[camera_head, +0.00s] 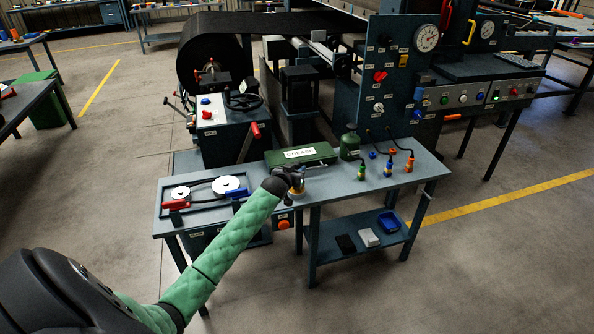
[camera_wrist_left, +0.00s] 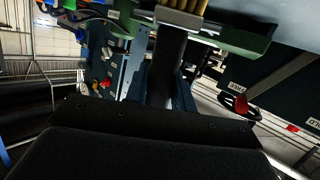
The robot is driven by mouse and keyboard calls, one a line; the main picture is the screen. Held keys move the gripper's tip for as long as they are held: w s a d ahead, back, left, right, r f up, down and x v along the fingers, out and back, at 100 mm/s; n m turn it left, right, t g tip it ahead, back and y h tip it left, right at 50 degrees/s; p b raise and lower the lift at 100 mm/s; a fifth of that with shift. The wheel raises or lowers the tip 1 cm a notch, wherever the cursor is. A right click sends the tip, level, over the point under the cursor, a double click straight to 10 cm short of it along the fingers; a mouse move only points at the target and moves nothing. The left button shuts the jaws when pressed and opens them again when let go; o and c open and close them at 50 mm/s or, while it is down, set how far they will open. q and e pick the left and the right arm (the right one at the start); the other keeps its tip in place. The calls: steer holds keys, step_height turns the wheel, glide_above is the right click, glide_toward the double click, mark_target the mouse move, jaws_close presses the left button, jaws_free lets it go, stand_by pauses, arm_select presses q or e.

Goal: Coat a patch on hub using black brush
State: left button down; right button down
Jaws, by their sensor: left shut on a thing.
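My left gripper (camera_head: 291,180) is above the front edge of the blue-grey workbench (camera_head: 335,198), beside the green box (camera_head: 272,158) marked GREASE. In the left wrist view the gripper (camera_wrist_left: 167,98) is shut on the dark handle of the black brush (camera_wrist_left: 168,65). Its yellowish bristles (camera_wrist_left: 184,18) show at the top, overlapping the green box (camera_wrist_left: 245,42); I cannot tell whether they touch it. The big black roll on the machine has a round end (camera_head: 210,76); I cannot tell whether this is the hub. My right gripper is out of view.
A belt-and-pulley set (camera_head: 205,187) lies on the left of the bench. A green canister (camera_head: 350,145) and several coloured plugs stand on its right. A crank with a red handle (camera_head: 255,130) sticks out from the machine. The floor in front is clear.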

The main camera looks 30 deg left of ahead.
mark_target(297, 163)
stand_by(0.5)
arm_select(q)
steer(key=shift+f, duration=0.5)
stand_by(0.8)
steer(key=shift+r, duration=0.1)
steer(key=shift+r+p, duration=2.65)
steer(key=shift+r, duration=0.8)
